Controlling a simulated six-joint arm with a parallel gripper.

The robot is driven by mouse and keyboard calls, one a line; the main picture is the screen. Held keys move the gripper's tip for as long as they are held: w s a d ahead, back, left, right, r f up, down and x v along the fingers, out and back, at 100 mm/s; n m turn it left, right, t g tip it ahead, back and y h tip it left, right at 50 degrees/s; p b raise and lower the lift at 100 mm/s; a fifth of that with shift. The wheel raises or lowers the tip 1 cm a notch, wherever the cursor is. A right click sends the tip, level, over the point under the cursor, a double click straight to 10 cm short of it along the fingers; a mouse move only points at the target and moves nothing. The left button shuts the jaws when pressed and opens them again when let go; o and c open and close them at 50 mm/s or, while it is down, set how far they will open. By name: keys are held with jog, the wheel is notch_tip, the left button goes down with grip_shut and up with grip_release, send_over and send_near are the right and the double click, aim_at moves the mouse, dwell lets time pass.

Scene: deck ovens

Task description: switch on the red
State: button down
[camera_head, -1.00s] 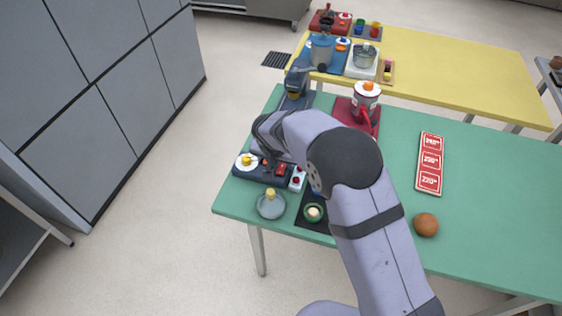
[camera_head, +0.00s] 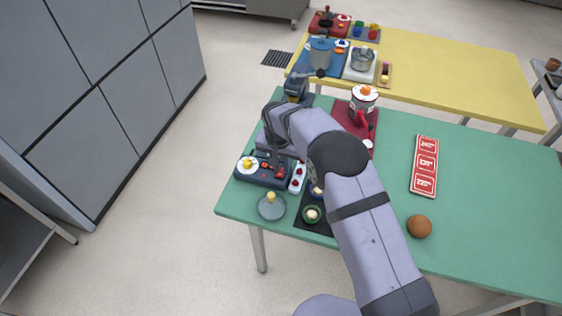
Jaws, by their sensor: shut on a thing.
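A dark blue unit (camera_head: 249,177) sits at the near left corner of the green table. It carries a white plate with a yellow knob (camera_head: 247,162) and a red part (camera_head: 280,174) at its right end. My gripper (camera_head: 276,164) points down over this right end, its tips at the red part and shut on it as far as I can tell; the tips are small and partly dark against the unit. A narrow white panel with red buttons (camera_head: 298,178) stands just right of the unit.
A white and red pot (camera_head: 363,98) stands on a red mat (camera_head: 341,112) behind.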

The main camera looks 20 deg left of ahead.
aim_at(281, 173)
dwell(0.3)
jog(key=c, duration=1.6)
grip_release()
jog(key=shift+r, duration=0.1)
jog(key=shift+s+r+b, duration=0.15)
jog(key=shift+r+b, duration=0.3)
jog(key=shift+r, duration=0.75)
jog(key=shift+s+r+b, duration=0.2)
jog(key=shift+r+b, duration=0.25)
jog(key=shift+r, duration=0.7)
jog(key=shift+s+r+b, duration=0.15)
jog(key=shift+r+b, duration=0.3)
jog(key=shift+r, duration=0.75)
jog(key=s+d+r+g, duration=0.1)
jog(key=s+d+r, duration=0.15)
jog(key=d, duration=0.75)
jog(key=s+d+r, duration=0.1)
jog(key=s+d, duration=0.2)
jog(key=d, duration=0.7)
jog(key=shift+g, duration=0.5)
jog(key=s+d, duration=0.4)
jog(key=s, duration=0.2)
jog(key=s+d+f, duration=0.1)
jog(key=s+d, duration=0.4)
jog(key=s, duration=0.1)
jog(key=s+d+f, duration=0.1)
jog(key=s+d, duration=0.3)
jog(key=s, duration=0.2)
jog(key=shift+s+d, duration=0.15)
jog(key=shift+s, duration=0.15)
